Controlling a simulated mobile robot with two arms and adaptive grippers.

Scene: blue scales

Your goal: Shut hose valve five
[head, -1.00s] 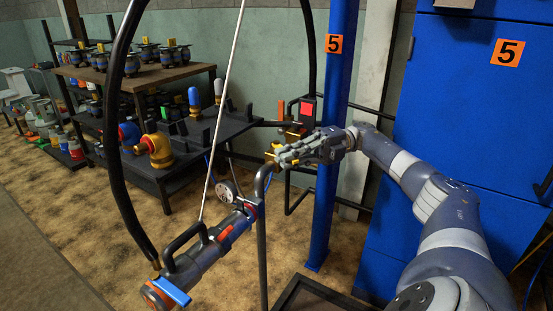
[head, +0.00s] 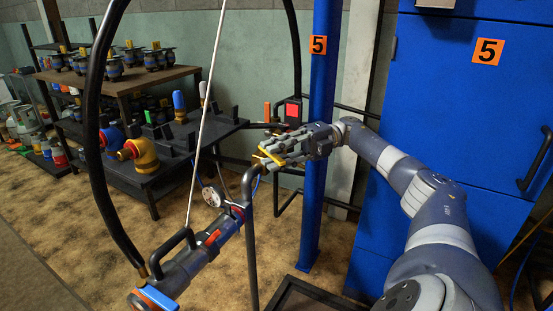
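The blue post with an orange "5" label (head: 318,45) stands in the middle of the head view. Just left of it, a pipe fitting with a red block (head: 292,110) joins a black hose, with a small brass-coloured part below the block. My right gripper (head: 274,152) reaches left across the post, its grey fingers stretched out. A yellow bar (head: 269,158) lies across the fingertips, by the top of a bent grey pipe (head: 250,205). I cannot tell whether the bar is gripped or only overlaps the fingers in view. My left gripper is not in view.
A blue cabinet marked 5 (head: 440,110) stands on the right. A hose nozzle with a handle (head: 190,260) and gauge hangs in front, below a large black hose (head: 95,130). Shelves (head: 140,85) with fittings stand at the left. A dark tray (head: 305,295) lies below.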

